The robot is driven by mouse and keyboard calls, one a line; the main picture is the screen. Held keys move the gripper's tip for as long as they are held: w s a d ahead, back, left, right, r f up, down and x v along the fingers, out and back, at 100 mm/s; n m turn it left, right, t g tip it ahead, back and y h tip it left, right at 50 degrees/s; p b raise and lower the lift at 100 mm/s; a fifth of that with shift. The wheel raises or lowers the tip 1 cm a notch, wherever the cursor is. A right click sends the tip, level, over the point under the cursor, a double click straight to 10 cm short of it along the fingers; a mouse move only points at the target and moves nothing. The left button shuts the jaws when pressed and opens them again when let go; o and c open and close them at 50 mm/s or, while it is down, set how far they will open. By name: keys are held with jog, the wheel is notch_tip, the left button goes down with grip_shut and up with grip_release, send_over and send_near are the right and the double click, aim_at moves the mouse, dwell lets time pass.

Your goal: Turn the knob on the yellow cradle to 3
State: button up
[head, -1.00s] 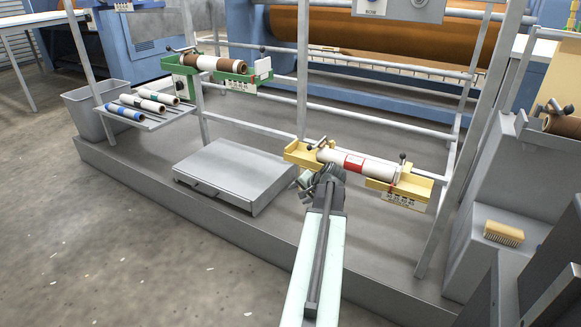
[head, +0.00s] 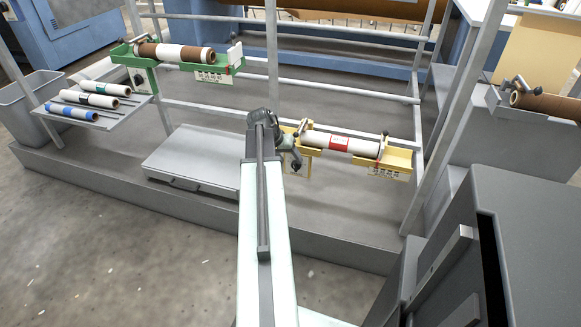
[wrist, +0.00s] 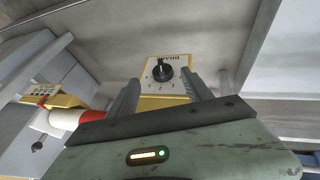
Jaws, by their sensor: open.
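The yellow cradle (head: 399,159) holds a white roll (head: 365,147) with a red band. In the wrist view, a round black knob (wrist: 162,72) sits on a yellow plate (wrist: 176,62) with printed marks and lettering that appears upside down. A pale mark shows on the knob, but I cannot read its setting with certainty. My gripper (wrist: 161,82) is open, its two fingers either side of the knob in the picture, with no contact visible. In the head view my gripper (head: 290,158) is at the cradle's left end; the knob is not clear there.
A green cradle (head: 238,66) with a brown-and-white roll stands at the left. A shelf (head: 133,114) holds several rolls beside a grey bin (head: 36,95). A flat grey box (head: 190,160) lies on the platform. Rails and posts (head: 273,60) frame the area.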

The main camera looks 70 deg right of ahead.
aim_at(293, 165)
jog(key=b+x, duration=0.4)
jog(key=x, duration=0.2)
jog(key=shift+w+f+b, duration=0.1)
jog(key=shift+f+b, duration=0.15)
jog(key=shift+b, duration=0.1)
jog(key=shift+r, duration=0.1)
grip_shut()
